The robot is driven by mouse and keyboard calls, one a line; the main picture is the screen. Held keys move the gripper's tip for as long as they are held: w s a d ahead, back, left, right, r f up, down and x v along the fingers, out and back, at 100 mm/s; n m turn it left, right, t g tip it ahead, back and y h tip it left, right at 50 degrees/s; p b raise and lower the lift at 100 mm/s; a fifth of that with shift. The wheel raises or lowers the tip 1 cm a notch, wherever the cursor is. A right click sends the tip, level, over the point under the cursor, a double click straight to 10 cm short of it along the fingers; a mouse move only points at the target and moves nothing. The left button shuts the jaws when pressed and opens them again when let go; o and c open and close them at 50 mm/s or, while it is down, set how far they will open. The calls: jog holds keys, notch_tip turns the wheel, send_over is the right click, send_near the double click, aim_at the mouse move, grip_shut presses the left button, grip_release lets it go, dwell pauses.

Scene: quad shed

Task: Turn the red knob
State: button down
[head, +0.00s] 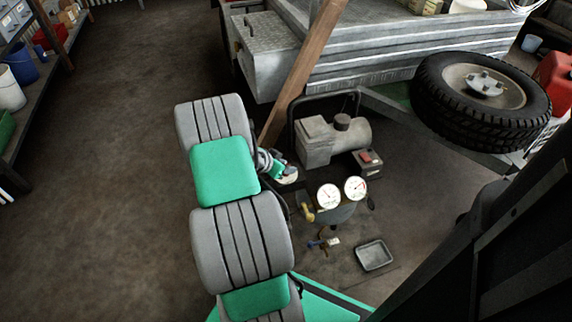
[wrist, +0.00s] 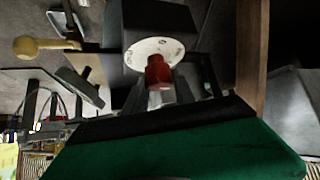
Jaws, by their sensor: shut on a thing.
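The red knob (wrist: 158,72) stands out from a round white dial (wrist: 150,52) on a dark box in the wrist view. My gripper (wrist: 160,88) is at the knob, its dark fingers partly hidden below and beside it, and it is shut on the knob. In the head view my gripper (head: 282,172) is small and mostly hidden behind my arm, next to a pale round face beside the compressor. The knob itself cannot be made out there. The knob's exact angle is unclear.
A grey compressor (head: 335,140), a box with a red switch (head: 368,158) and two white gauges (head: 328,195) are close by. A wooden post (head: 300,75) rises behind. A yellow-knobbed lever (wrist: 30,46) shows at left. A metal tray (head: 373,255) lies on the floor.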

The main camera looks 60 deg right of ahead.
jog(key=n+t+p, duration=0.1)
jog(key=n+t, duration=0.1)
jog(key=n+t+p, duration=0.1)
jog(key=n+t, duration=0.1)
jog(key=n, duration=0.1)
jog(key=shift+s+r+p, duration=0.15)
jog(key=shift+p, duration=0.25)
jog(key=shift+n+t+y+p, duration=0.35)
jog(key=shift+n+t, duration=1.35)
jog(key=shift+n, duration=0.6)
jog(key=c, duration=1)
grip_release()
jog(key=shift+c, duration=0.2)
jog(key=p+v, duration=0.2)
jog(key=v, duration=0.5)
jog(key=shift+a+p, duration=0.25)
jog(key=shift+p, duration=0.05)
